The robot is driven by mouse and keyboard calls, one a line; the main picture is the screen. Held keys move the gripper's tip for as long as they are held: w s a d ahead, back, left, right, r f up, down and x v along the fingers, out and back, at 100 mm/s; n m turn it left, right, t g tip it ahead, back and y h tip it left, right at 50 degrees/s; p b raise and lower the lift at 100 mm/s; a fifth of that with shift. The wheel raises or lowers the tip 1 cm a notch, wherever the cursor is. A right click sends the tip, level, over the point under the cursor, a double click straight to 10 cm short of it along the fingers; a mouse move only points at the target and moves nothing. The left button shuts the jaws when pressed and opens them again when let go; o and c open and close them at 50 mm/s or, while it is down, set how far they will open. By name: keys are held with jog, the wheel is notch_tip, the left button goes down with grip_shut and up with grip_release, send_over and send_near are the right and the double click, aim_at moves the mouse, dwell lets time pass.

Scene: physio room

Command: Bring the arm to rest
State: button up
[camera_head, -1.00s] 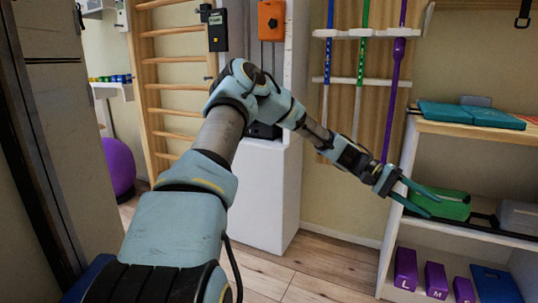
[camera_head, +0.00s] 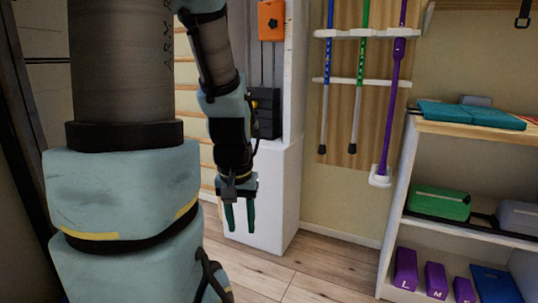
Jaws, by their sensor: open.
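My arm stands upright on the left of the head view and fills much of that side. Its forearm hangs down, and my gripper (camera_head: 239,218) points at the floor in front of the white cabinet (camera_head: 272,200). The two green fingers are apart with nothing between them. The gripper is well to the left of the shelf unit and touches nothing that I can see.
A shelf unit (camera_head: 395,238) on the right holds a green case (camera_head: 439,203), teal folded pads (camera_head: 470,115) and purple lettered blocks (camera_head: 405,268). Several coloured poles, one a purple pole (camera_head: 391,100), hang on a wooden wall panel. The wooden floor (camera_head: 325,270) between is clear.

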notch_tip(320, 180, up, 33)
jog(key=p, duration=3.3)
jog(key=shift+s+a, duration=0.15)
jog(key=shift+a, duration=0.15)
